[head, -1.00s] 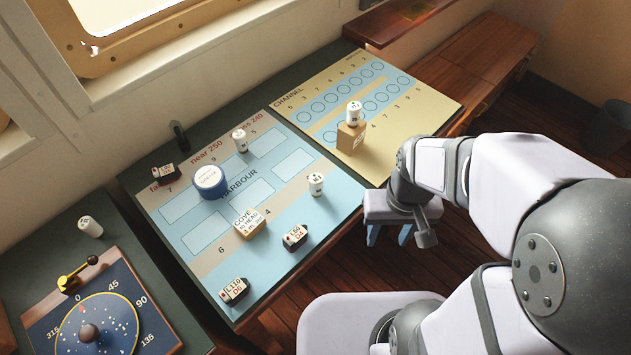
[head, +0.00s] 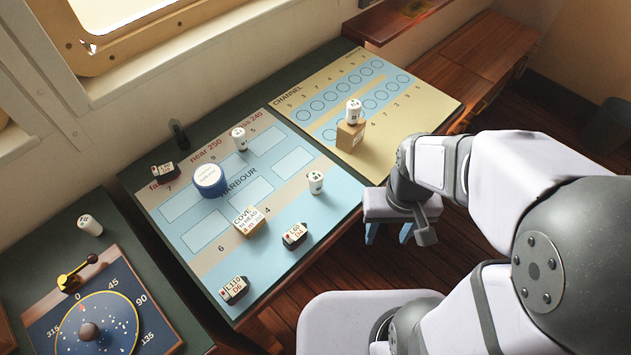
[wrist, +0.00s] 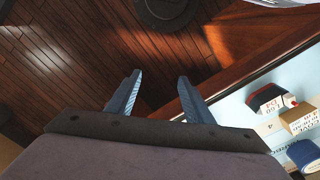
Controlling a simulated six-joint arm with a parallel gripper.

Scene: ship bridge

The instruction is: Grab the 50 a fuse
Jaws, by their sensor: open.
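No thing in view carries a label that I can read as 50 A. Small white cylinders with dark markings, too small to read, stand on the chart board: one at the top (head: 239,140), one at the right (head: 315,183). Another white cylinder (head: 354,113) stands on a wooden block (head: 350,136) on the yellow chart. A fourth white cylinder (head: 90,226) is on the left desk. My gripper (head: 389,234) is open and empty, pointing down beyond the board's right edge. In the wrist view its fingers (wrist: 158,78) are apart above the wooden floor.
The blue chart board (head: 190,240) also holds dark labelled blocks (head: 233,290) (head: 295,236) (head: 164,171), a blue round container (head: 209,182) and a wooden block (head: 249,222). A compass dial (head: 90,325) with a brass lever is at lower left. The yellow chart (head: 425,100) is mostly clear.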

